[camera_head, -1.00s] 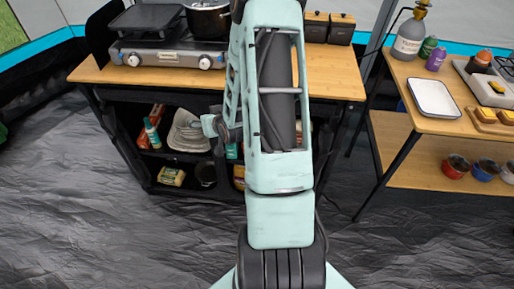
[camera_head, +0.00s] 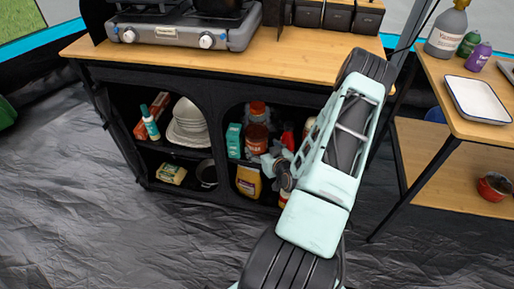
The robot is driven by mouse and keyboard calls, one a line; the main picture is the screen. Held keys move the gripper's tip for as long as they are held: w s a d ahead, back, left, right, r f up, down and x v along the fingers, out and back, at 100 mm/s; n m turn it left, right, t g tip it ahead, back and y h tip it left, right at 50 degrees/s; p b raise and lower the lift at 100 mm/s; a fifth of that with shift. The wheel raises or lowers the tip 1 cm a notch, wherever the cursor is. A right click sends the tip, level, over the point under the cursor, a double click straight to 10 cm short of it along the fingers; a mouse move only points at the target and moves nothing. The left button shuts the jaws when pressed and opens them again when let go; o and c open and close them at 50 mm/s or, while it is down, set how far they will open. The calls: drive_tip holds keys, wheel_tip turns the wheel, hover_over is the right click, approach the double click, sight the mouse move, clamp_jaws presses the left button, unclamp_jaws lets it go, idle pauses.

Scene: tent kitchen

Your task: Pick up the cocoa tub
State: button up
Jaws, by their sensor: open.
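A brown tub with a pale label and a red lid, which looks like the cocoa tub (camera_head: 256,137), stands upright on the upper shelf of the right cabinet compartment. Its label is too small to read. My gripper (camera_head: 262,161) is open and empty at the compartment's opening, low and just right of the tub's base. It is small in the picture, and I cannot tell whether it touches the tub. My arm covers the right part of the compartment.
A teal carton (camera_head: 234,141) stands left of the tub, and a yellow packet (camera_head: 248,181) is on the shelf below. The wooden counter (camera_head: 290,58) overhangs, and a side table (camera_head: 440,100) stands right.

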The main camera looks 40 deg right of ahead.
drive_tip(key=shift+b+x, duration=0.85)
drive_tip(key=shift+x, duration=2.3)
drive_tip(key=shift+d+r, duration=0.1)
drive_tip(key=shift+d, duration=0.05)
drive_tip(key=shift+c, duration=0.7)
drive_tip(key=c, duration=1.1)
